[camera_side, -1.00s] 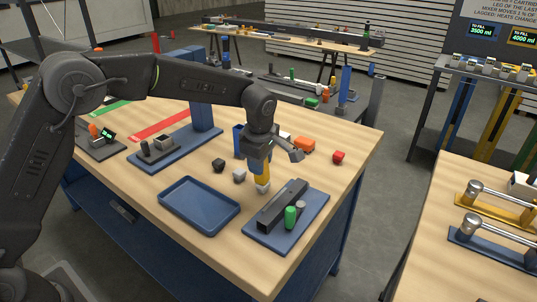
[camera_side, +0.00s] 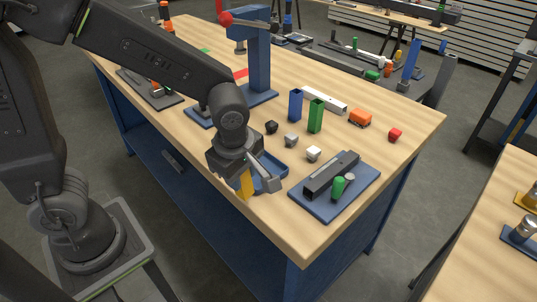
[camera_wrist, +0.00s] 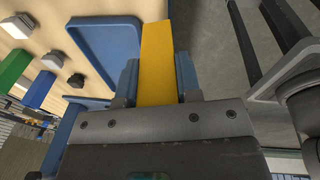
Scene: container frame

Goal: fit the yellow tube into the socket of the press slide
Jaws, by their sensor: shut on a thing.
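My gripper (camera_side: 250,184) is shut on the yellow tube (camera_side: 244,186), which hangs below it at the near edge of the table, in front of the blue tray. In the wrist view the tube (camera_wrist: 158,62) lies between the two blue fingers, beside the tray (camera_wrist: 108,20). A blue press column (camera_side: 259,55) stands on a blue base (camera_side: 262,97) behind my arm. Part of the base is hidden by my arm, and I cannot make out the slide's socket.
The blue tray (camera_side: 275,160) is partly hidden by my gripper. A blue plate (camera_side: 322,207) carries a dark block and a green cylinder (camera_side: 338,187).

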